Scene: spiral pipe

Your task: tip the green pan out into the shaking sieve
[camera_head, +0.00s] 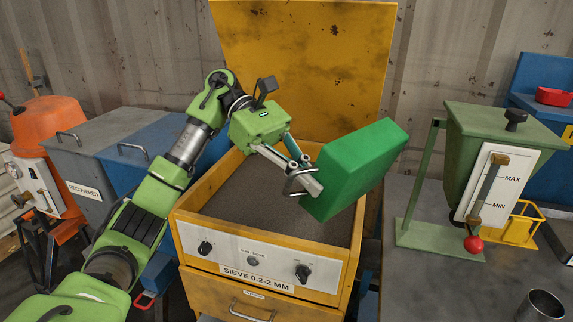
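The green pan (356,167) is a box-shaped pan held tilted on its side above the right part of the sieve, its outer face toward me. Its inside is hidden from this view. My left gripper (306,184) is shut on the pan's metal handle at the pan's left side. The shaking sieve (189,232) is a yellow box labelled "SIEVE 0.2-2 MM", with its lid (300,60) raised behind it. Dark grey grains or a dark mesh show inside; I cannot tell which. My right gripper is not in view.
A grey table (420,285) on the right bears a green hopper (478,160) with a red-knobbed lever and a metal cup (540,305). A grey-blue bin (88,150) labelled "RECOVERED" and an orange machine (48,125) stand at the left. A red box (553,97) sits far right.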

